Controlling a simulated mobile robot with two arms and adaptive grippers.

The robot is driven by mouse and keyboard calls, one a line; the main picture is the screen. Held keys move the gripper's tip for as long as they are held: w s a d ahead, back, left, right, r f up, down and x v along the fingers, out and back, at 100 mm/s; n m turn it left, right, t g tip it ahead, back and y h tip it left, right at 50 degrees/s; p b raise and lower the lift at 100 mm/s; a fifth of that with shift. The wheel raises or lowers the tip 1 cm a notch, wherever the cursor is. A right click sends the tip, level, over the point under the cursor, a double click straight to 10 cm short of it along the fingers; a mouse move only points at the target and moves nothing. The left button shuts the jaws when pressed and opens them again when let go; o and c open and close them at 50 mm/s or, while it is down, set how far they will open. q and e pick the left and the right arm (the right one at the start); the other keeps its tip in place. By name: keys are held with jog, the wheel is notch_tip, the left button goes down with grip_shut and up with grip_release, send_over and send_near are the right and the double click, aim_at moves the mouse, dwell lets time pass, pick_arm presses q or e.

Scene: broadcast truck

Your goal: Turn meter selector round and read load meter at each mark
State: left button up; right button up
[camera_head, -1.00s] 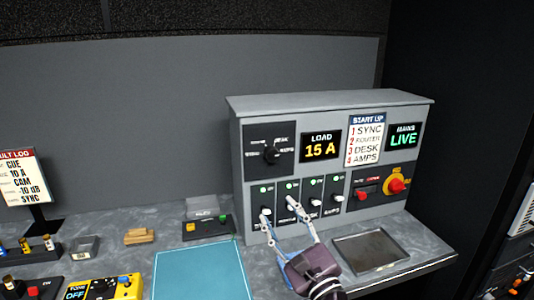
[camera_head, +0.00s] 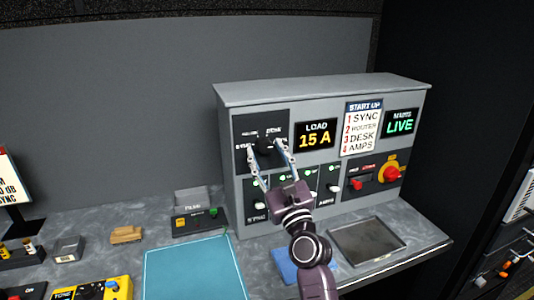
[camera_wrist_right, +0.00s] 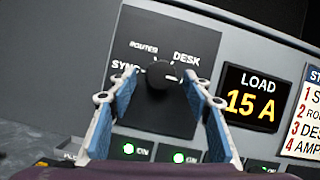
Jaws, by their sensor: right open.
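The meter selector (camera_head: 265,147) is a black round knob on a dark square plate at the panel's upper left. In the right wrist view the selector (camera_wrist_right: 159,74) has SYNC, ROUTER and DESK printed around it; a small pale mark shows at its right side. My right gripper (camera_head: 267,150) is open, its two blue-padded fingers on either side of the knob; I cannot tell whether they touch it. The load meter (camera_head: 316,136) beside the plate reads 15 A, and it reads the same in the wrist view (camera_wrist_right: 250,98). My left gripper is not in view.
Below the selector is a row of switches with green lights, partly hidden by my right arm. A START UP card (camera_head: 362,128), a MAINS LIVE display (camera_head: 400,124) and a red knob (camera_head: 390,173) are further right. A grey tray (camera_head: 366,242) and blue mat (camera_head: 193,270) lie on the desk.

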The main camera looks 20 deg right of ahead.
jog(key=shift+s+r, duration=0.1)
jog(key=shift+r, duration=0.05)
jog(key=c, duration=1.2)
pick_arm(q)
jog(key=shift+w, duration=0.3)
pick_arm(e)
jog(key=shift+o, duration=0.2)
